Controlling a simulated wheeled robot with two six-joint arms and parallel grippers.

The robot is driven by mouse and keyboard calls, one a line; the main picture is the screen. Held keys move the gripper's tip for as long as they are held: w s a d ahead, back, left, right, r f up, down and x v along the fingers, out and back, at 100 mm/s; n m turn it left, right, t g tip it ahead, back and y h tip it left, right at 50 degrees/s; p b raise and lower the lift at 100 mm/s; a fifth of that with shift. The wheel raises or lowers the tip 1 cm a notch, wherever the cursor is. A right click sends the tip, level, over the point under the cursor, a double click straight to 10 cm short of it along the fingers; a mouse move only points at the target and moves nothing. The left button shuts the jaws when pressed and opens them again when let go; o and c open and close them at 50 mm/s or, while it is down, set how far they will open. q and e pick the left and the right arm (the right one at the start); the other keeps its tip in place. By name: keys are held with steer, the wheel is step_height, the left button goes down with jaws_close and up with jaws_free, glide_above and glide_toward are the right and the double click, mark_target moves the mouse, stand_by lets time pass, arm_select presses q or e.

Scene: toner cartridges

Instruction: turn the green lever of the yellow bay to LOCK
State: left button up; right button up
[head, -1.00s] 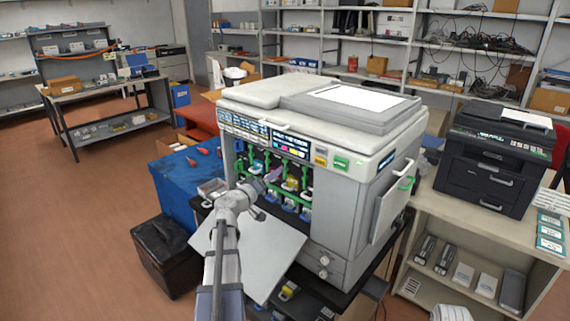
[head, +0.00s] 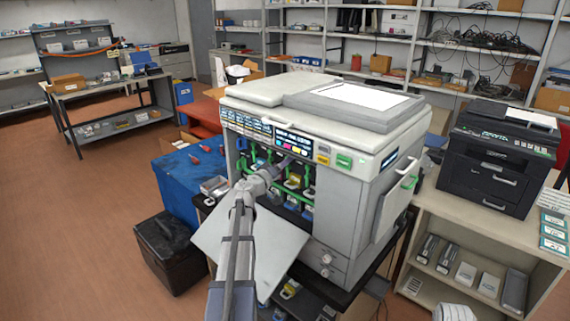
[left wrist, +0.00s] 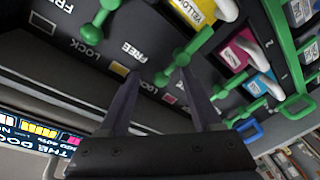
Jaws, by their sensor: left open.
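The yellow bay's cartridge, labelled YELLOW (left wrist: 196,10), shows at the top of the left wrist view. A green lever (left wrist: 185,57) with a round knob stands beside it. FREE and LOCK markings and a yellow square (left wrist: 120,68) are on the panel nearby. My left gripper (left wrist: 158,74) is open, its fingertips close to this lever. The picture does not settle whether they touch it or which mark it points to. In the head view my left gripper (head: 284,166) reaches into the printer's (head: 345,220) open front and partly hides the bays. My right gripper is out of view.
A magenta-labelled cartridge (left wrist: 237,53) and other green levers crowd close by. The printer's lowered front door (head: 270,250) lies under my left arm. A blue cabinet (head: 185,190) and a black bin (head: 168,255) stand to the left.

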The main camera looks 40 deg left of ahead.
arm_select(q)
jaws_close()
stand_by(0.5)
